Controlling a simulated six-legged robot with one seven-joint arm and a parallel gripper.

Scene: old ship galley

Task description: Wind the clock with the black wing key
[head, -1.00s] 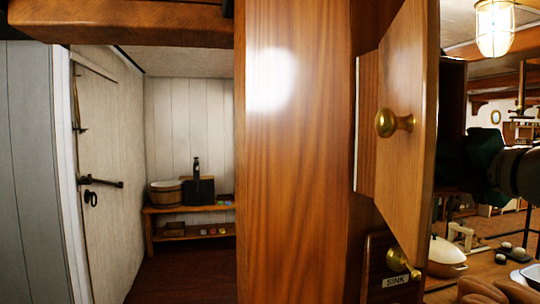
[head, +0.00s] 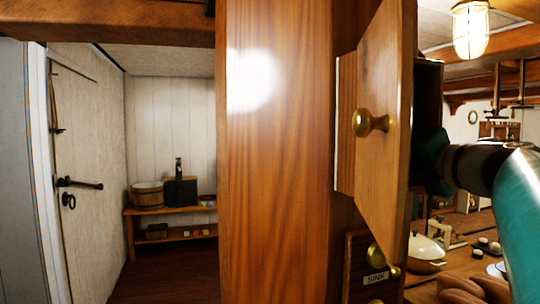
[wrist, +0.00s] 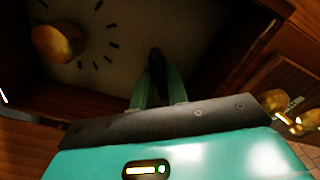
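The clock's pale face (wrist: 125,30) with dark tick marks fills the upper wrist view, inside a dark wooden case. A round brass piece (wrist: 57,43) sits at the left among the marks. My gripper (wrist: 158,92) has its two green fingers close together on either side of a dark upright piece, which looks like the black wing key (wrist: 157,65). The key's far end points toward the face; whether it touches is too dark to tell. In the head view, my arm reaches in from the right, and the open door hides the clock and fingertips.
The open wooden door (head: 383,120) with a brass knob (head: 370,123) stands left of my arm. A wooden post (head: 278,160) is beside it. A sign reading SINK (head: 376,278) and a counter with a white pot (head: 425,250) are below. A caged lamp (head: 470,30) hangs above.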

